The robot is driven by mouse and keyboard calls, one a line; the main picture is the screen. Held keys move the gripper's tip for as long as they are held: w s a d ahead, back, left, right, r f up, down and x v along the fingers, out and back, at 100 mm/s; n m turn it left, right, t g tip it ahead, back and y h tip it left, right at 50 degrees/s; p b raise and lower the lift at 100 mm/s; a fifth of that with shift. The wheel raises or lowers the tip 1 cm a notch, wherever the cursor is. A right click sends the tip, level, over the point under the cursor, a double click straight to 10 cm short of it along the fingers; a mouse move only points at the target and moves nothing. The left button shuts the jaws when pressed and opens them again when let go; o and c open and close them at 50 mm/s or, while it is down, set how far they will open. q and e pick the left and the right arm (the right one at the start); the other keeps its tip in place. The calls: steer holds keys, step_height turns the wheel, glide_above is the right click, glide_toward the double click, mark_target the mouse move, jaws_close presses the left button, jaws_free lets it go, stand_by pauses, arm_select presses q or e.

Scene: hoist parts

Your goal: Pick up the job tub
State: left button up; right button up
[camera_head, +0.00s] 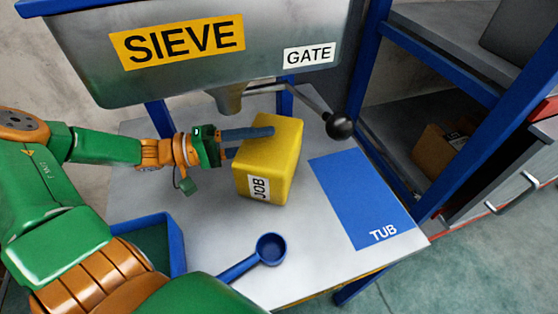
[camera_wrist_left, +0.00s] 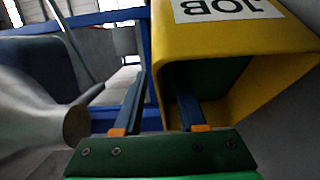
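The job tub (camera_head: 268,165) is a yellow box with a white JOB label, on the grey table under the sieve. It appears to lie on its side, its mouth facing left toward my left gripper. My left gripper (camera_head: 240,142) is at that mouth with its fingers apart. The wrist view shows the tub (camera_wrist_left: 285,62) with its wall between the fingers of the gripper (camera_wrist_left: 160,115): one finger outside, one inside the mouth. I see a gap beside the wall and no clear grip. My right gripper is out of view.
A blue TUB mat (camera_head: 360,198) lies bare to the right. The sieve hopper (camera_head: 190,50) and a black-knobbed lever (camera_head: 339,125) hang above and behind the tub. A blue scoop (camera_head: 268,250) and a blue bin (camera_head: 175,245) are in front. A shelf (camera_head: 400,140) stands at right.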

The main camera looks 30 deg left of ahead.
arm_select(q)
steer(key=shift+w+d+f+b, duration=0.3)
steer(key=shift+w+d, duration=0.2)
steer(key=shift+d, duration=0.05)
steer(key=shift+w+d+r, duration=0.25)
jaws_close()
steer(key=shift+r, duration=0.1)
stand_by(0.7)
